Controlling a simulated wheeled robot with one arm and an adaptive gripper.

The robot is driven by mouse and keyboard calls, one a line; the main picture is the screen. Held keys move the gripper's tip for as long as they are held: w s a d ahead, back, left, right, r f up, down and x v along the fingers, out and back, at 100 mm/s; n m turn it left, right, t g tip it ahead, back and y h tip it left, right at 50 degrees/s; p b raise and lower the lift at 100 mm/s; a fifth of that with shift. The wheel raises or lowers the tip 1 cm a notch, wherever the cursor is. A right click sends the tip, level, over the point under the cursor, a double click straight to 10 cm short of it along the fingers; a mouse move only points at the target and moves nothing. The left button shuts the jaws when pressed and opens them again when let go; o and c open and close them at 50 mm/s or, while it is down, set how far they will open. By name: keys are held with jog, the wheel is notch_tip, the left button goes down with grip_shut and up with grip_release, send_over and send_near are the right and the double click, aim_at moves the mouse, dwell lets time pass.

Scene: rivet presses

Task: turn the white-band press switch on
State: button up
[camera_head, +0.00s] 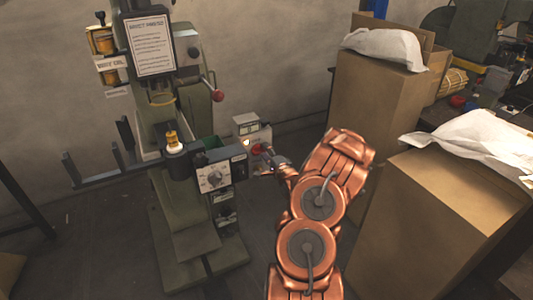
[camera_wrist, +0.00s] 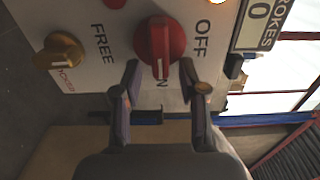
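The switch is a red rotary knob (camera_wrist: 160,45) on a pale control panel in the wrist view. Its raised handle runs up and down the picture, with the lower end towards a partly hidden label whose letter N shows. The OFF label (camera_wrist: 201,40) is to its right. In the head view the knob (camera_head: 257,149) is on the grey control box (camera_head: 251,130) at the press's right side. My gripper (camera_wrist: 160,70) is open, its fingertips either side of the handle's lower part with gaps visible; it also shows in the head view (camera_head: 266,161). A pale band (camera_head: 149,156) crosses the press column.
A yellow knob (camera_wrist: 60,50) marked FREE is left of the switch, and a STROKES counter (camera_wrist: 262,22) is at upper right. A lamp (camera_wrist: 218,1) glows at the top edge. Tall cardboard boxes (camera_head: 370,115) stand right of my arm. A red-ball lever (camera_head: 217,95) sticks out above.

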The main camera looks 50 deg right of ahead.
jog(key=shift+s, duration=0.1)
jog(key=v, duration=1.1)
jog(key=shift+s+a, duration=0.2)
jog(key=shift+s, duration=0.15)
dwell(0.9)
